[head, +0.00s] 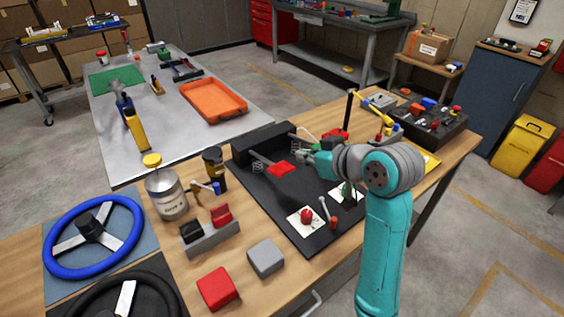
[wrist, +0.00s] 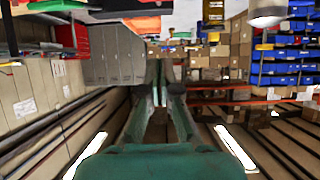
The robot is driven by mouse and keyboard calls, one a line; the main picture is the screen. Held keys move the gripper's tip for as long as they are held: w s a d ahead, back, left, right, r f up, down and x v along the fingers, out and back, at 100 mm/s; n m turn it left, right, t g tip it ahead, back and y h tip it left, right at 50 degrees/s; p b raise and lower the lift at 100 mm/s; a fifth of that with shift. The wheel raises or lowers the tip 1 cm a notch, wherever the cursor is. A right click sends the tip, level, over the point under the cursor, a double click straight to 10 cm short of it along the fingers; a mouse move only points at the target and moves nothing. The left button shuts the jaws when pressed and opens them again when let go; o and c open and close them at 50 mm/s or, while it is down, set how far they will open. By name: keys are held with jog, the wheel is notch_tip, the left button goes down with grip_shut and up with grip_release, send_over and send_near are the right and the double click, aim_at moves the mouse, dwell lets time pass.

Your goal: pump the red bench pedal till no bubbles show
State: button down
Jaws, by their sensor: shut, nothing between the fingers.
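A black pedal board (head: 262,197) lies on the wooden bench. A red pedal pad (head: 281,169) on a grey arm sits at its left. My gripper (head: 303,156) is shut and empty, just right of and behind this pad in the head view; I cannot tell whether they touch. The wrist view also shows my closed fingers (wrist: 161,75), with no pedal in sight. A red knob (head: 306,216) and a partly hidden green knob (head: 346,190) stand on white cards at the board's front. A pale line (head: 308,135) shows behind my gripper; no bubbles can be made out.
A jar (head: 167,196) with a yellow lid and a dark bottle (head: 214,168) stand left of the board. A tool tray (head: 428,122) is at the right.

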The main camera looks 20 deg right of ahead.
jog(key=shift+r, duration=0.2)
jog(key=shift+w, duration=0.1)
send_over(285, 171)
jog(key=w, duration=0.1)
notch_tip(285, 171, down, 5)
jog(key=shift+a+r, duration=0.1)
jog(key=shift+a, duration=0.05)
jog(key=f, duration=0.3)
jog(key=shift+s, duration=0.25)
jog(key=shift+s+f, duration=0.15)
jog(key=shift+f, duration=0.3)
